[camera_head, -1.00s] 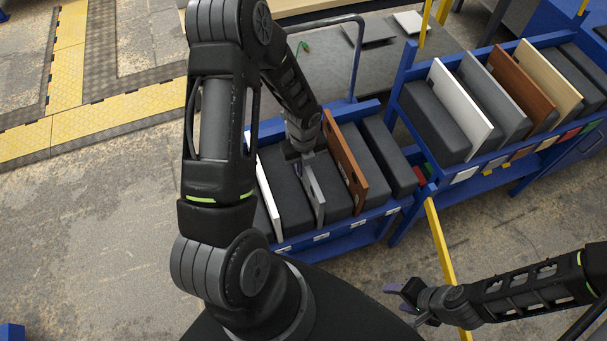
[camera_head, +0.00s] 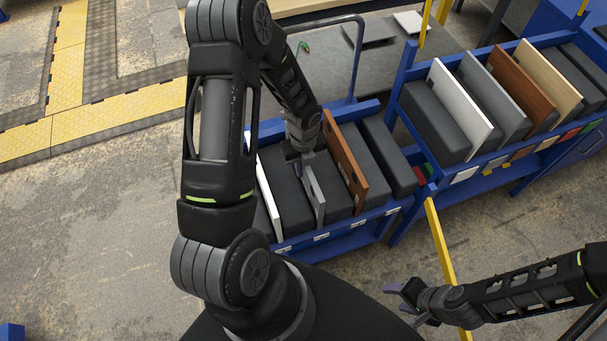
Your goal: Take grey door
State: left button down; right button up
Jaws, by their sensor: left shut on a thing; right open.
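A grey door (camera_head: 316,196) stands on edge between dark padded blocks in the nearer blue rack (camera_head: 345,228). My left gripper (camera_head: 301,163) is shut on the grey door near its upper edge; the arm hides part of the grip. Another grey door (camera_head: 494,95) stands in the farther blue rack (camera_head: 459,178) at the right, between the white and brown doors. My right gripper (camera_head: 404,300) is open and empty at the lower right, in front of the racks and away from them.
A brown door (camera_head: 345,165) and a white door (camera_head: 266,195) stand on either side in the nearer rack. White (camera_head: 462,107), brown (camera_head: 523,84) and beige (camera_head: 549,77) doors fill the farther rack. A yellow post (camera_head: 441,245) rises beside my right gripper.

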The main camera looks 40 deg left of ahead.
pick_arm(q)
jog(key=shift+w+r, duration=0.1)
jog(key=shift+r, duration=0.05)
notch_tip(320, 180, up, 18)
dwell(0.9)
dwell(0.6)
